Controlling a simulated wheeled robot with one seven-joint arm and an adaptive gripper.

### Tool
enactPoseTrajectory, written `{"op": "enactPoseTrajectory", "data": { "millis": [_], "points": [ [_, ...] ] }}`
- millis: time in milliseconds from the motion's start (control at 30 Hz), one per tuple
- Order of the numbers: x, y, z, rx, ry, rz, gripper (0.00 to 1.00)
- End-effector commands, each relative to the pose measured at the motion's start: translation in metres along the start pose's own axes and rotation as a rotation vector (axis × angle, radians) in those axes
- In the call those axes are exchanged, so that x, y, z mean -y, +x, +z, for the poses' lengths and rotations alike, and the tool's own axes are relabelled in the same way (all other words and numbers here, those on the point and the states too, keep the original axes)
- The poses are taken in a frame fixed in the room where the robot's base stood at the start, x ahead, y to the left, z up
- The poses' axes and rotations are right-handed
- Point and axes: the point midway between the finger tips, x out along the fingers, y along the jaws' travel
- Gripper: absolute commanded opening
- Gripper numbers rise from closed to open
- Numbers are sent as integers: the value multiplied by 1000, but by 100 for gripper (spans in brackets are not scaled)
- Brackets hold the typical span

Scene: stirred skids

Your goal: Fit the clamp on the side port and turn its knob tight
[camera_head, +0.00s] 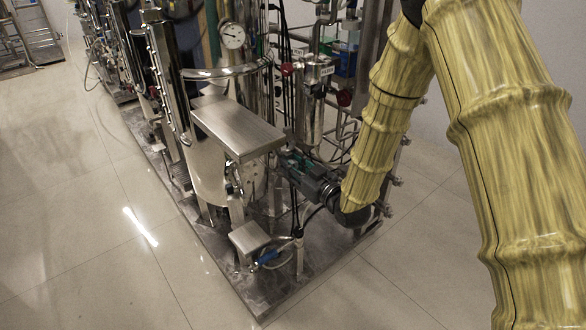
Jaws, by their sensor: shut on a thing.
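My arm in its yellow sleeve comes down from the upper right to a dark wrist low beside the skid. My gripper (293,163) points up and left from that wrist, at the right end of a flat steel cover. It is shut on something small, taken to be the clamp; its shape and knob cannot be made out. A steel tank (205,165) stands left of the gripper, under the cover. A small metal fitting (234,180) sticks out from the tank's side; I cannot tell whether it is the side port. The gripper is apart from this fitting in the picture.
The steel cover (238,126) overhangs between tank and gripper. A small steel box (250,237) and a blue-handled valve (268,257) sit low at the skid's front corner. Pipes and a gauge (232,36) crowd behind. The tiled floor (90,240) is clear at left and front.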

Motion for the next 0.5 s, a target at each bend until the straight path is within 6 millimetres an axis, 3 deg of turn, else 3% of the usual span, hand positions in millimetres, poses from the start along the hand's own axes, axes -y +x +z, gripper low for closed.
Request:
{"op": "enactPoseTrajectory", "data": {
  "millis": [500],
  "points": [
    [3, 48, 1, -1, -1, -3, 0]
  ]
}}
